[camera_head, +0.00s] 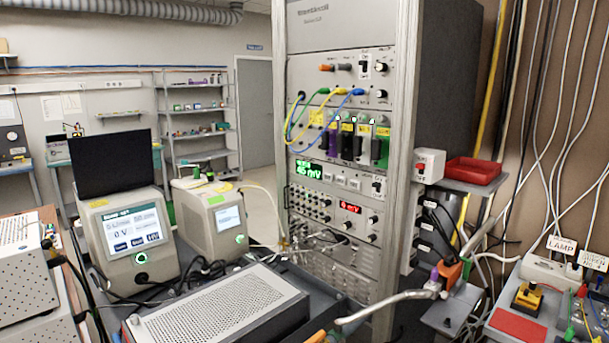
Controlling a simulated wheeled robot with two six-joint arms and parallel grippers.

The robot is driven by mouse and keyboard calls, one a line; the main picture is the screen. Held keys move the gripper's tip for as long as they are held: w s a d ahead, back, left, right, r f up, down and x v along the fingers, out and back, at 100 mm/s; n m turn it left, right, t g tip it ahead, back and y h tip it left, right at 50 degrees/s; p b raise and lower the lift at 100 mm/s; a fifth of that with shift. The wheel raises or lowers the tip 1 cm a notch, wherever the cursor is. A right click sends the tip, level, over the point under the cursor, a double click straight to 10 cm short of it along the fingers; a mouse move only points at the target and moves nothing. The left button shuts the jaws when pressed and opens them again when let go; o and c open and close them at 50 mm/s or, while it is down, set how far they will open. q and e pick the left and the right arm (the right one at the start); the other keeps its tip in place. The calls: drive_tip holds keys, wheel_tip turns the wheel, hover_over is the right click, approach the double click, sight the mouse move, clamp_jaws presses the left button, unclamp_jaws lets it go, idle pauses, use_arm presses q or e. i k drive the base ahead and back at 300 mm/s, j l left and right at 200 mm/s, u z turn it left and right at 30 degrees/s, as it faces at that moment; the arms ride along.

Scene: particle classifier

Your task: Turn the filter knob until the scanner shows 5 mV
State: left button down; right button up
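The rack (400,150) stands in the middle with several modules. A green display (307,170) on it shows a value in mV that looks like 45, with any decimal point too small to tell. A lower red display (350,207) shows a single digit, perhaps 0 or 6, and mV. Black knobs sit on the rack, including an upper knob (381,67), one below it (381,94) and one right of the red display (373,220). The labels are too small to read, so I cannot tell which is the filter knob or the scanner. Neither gripper is in view.
A perforated grey box (225,310) lies in front of the rack. Two screened instruments (130,240) (215,220) stand left. A thick grey hose (385,306) with an orange connector (450,274) crosses the front right. Cables and a red tray (473,170) are right of the rack.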

sight(379, 67)
drive_tip(key=i+l+u, duration=0.25)
drive_tip(key=i+l, duration=0.15)
drive_tip(key=l, duration=0.2)
drive_tip(key=i+l+u, duration=0.25)
drive_tip(key=l, duration=0.4)
drive_tip(key=i, duration=0.1)
